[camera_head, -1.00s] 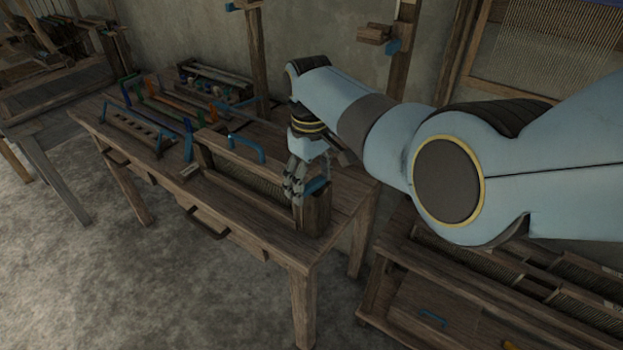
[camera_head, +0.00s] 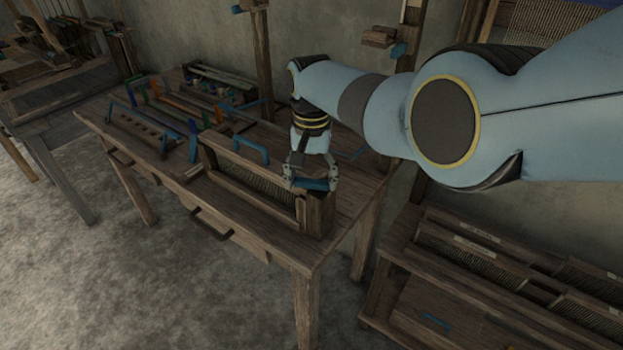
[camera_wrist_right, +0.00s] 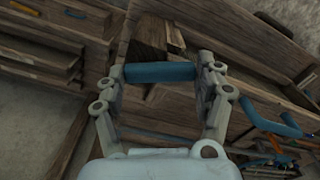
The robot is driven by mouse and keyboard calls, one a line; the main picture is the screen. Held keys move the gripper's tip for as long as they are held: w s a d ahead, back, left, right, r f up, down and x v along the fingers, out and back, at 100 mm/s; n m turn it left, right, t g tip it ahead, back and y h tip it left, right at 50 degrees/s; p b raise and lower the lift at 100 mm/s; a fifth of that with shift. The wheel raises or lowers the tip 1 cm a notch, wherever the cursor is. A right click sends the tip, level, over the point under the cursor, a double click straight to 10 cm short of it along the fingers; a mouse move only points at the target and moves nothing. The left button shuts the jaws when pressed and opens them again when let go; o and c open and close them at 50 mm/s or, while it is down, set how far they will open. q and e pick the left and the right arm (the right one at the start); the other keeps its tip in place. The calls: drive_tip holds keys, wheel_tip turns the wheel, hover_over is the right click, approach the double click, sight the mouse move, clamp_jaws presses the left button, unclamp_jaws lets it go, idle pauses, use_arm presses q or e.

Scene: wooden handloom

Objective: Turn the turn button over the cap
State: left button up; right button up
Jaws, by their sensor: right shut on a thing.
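The blue turn button (camera_head: 312,184) sits on top of the wooden end post (camera_head: 317,215) of the reed frame on the bench. My right gripper (camera_head: 310,181) points down from above and is shut on the button, with one finger at each end. In the right wrist view the button (camera_wrist_right: 160,72) spans between the two fingers. The cap appears to be the long wooden bar (camera_head: 225,150) with a blue handle (camera_head: 250,147) on top of the frame. The button's pivot and whether it overlaps the cap's end are hidden. My left gripper is out of view.
The bench (camera_head: 255,235) has bare room in front of the frame. A rack with a blue handle (camera_head: 150,130) and coloured pieces stand at its left. A lower shelf with reeds (camera_head: 480,260) stands at the right. An upright post (camera_head: 258,60) rises behind.

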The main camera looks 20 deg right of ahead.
drive_tip(key=m, duration=0.4)
drive_tip(key=shift+w+d+m, duration=0.3)
drive_tip(key=shift+w, duration=0.05)
idle(0.3)
drive_tip(key=o, duration=1.2)
drive_tip(key=shift+r, duration=0.1)
wheel_tip(320, 180, up, 12)
